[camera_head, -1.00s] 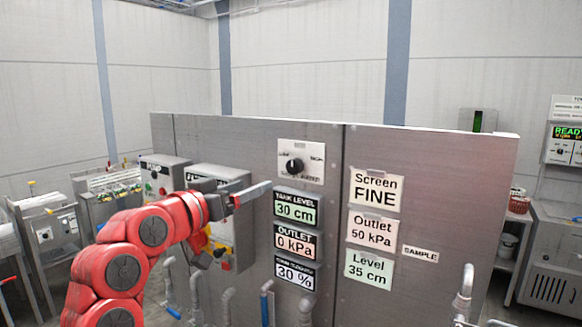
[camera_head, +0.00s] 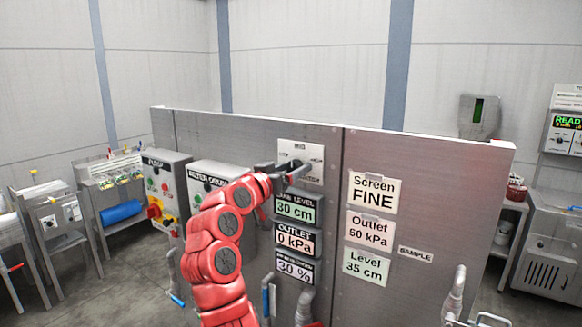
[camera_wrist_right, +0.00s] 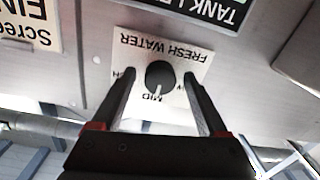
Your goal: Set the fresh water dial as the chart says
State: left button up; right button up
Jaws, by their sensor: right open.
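The fresh water dial is a round black knob (camera_wrist_right: 160,76) on a white plate (camera_wrist_right: 190,62) marked FRESH WATER and MID. The plate (camera_head: 311,154) is partly hidden by my gripper in the head view. In the upside-down right wrist view, the knob's white mark points towards MID. My right gripper (camera_head: 290,171) is at the dial; its open fingers (camera_wrist_right: 159,76) show on either side of the knob. Contact cannot be told. The chart cards read Screen FINE (camera_head: 373,193), Outlet 50 kPa (camera_head: 370,230) and Level 35 cm (camera_head: 366,266). My left gripper is out of view.
Below the dial, displays read tank level 30 cm (camera_head: 295,209), outlet 0 kPa (camera_head: 296,240) and 30 % (camera_head: 295,270). Control boxes (camera_head: 165,185) stand left on the steel panel (camera_head: 430,190). Pipes (camera_head: 455,295) stick out low in front.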

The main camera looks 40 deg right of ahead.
grip_shut()
jog(key=m+b, duration=0.6)
jog(key=b, duration=0.1)
jog(key=shift+f+b, duration=0.2)
jog(key=shift+b, duration=0.15)
jog(key=shift+r+m+b, duration=0.1)
jog(key=shift+m+b, duration=0.55)
jog(key=shift+m, duration=0.85)
grip_release()
